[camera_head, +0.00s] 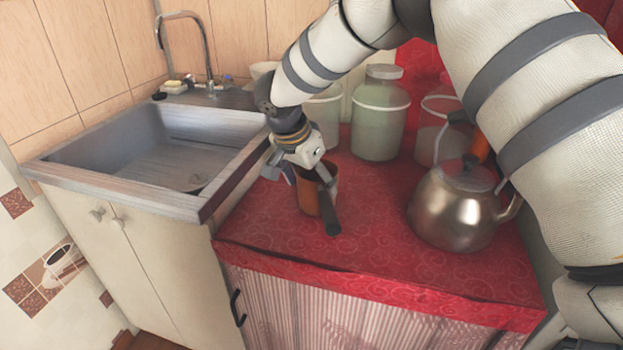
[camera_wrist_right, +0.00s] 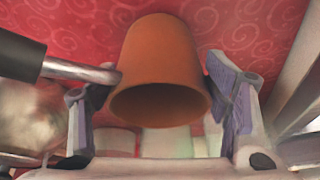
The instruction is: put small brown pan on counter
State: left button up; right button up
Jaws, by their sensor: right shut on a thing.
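The small brown pan (camera_head: 309,197) is over the red cloth-covered counter (camera_head: 370,240), near its left side beside the sink. Its dark handle (camera_head: 328,214) points toward the front. My right gripper (camera_head: 306,178) is shut on the pan from above. In the right wrist view the pan (camera_wrist_right: 155,60) sits between the two fingers, its open mouth facing the camera and its handle (camera_wrist_right: 75,70) off to the left. The pan's base looks on or very close to the cloth; I cannot tell if it touches. My left gripper is not in view.
A metal kettle (camera_head: 455,208) stands to the right on the counter. Pale jars, one large (camera_head: 380,118), line the back. The metal sink (camera_head: 175,150) with its tap (camera_head: 208,60) adjoins on the left. The cloth between pan and kettle is clear.

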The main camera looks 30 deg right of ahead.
jog(key=o, duration=1.9)
jog(key=shift+r, duration=0.35)
jog(key=v, duration=1.1)
jog(key=shift+a+r, duration=0.2)
jog(key=shift+r, duration=0.05)
